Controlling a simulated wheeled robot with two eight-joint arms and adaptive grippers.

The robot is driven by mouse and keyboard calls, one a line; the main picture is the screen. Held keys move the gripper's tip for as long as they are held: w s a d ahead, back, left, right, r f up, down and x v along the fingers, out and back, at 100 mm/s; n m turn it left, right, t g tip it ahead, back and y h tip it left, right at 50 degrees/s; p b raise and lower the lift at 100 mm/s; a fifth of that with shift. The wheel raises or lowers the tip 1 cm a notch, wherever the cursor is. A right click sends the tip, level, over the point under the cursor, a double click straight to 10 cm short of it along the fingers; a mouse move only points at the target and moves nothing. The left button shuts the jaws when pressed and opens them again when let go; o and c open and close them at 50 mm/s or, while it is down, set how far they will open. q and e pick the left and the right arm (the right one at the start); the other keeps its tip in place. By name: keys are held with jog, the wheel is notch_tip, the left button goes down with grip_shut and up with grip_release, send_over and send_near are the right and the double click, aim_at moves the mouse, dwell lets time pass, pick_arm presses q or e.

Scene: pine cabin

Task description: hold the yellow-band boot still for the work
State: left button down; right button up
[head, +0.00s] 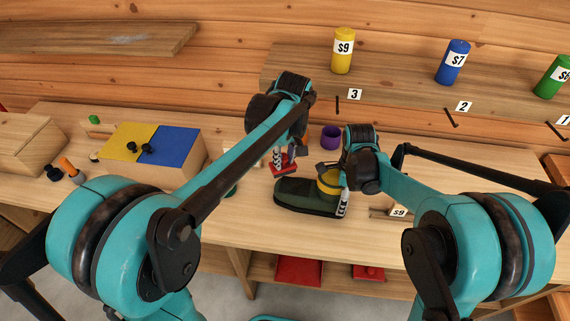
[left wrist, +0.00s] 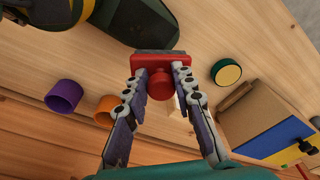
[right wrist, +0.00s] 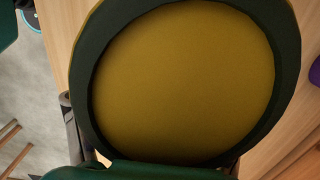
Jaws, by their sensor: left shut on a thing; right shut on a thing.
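The boot (head: 306,196) is dark green with a yellow band (head: 329,182) and stands on the bench, toe to the left. My right gripper (head: 340,188) is shut on the boot's shaft at the band. The right wrist view looks closely at the boot's round top (right wrist: 185,80), olive-yellow inside a dark green rim; the fingertips are mostly hidden there. My left gripper (left wrist: 157,80) is shut on a red brush (left wrist: 160,62) with a round knob and a grey edge. The brush is just by the boot's toe (left wrist: 150,22); I cannot tell if they touch.
A purple cup (head: 331,137) stands behind the boot, with an orange cup (left wrist: 107,108) beside it. A green round tin (left wrist: 226,72) and a box with yellow and blue lids (head: 150,143) are to the left. Canisters stand on the back shelf.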

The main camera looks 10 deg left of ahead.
pick_arm(q)
jog(key=shift+r, duration=1.7)
pick_arm(e)
jog(key=o, duration=1.6)
jog(key=shift+c, duration=0.2)
notch_tip(320, 180, up, 12)
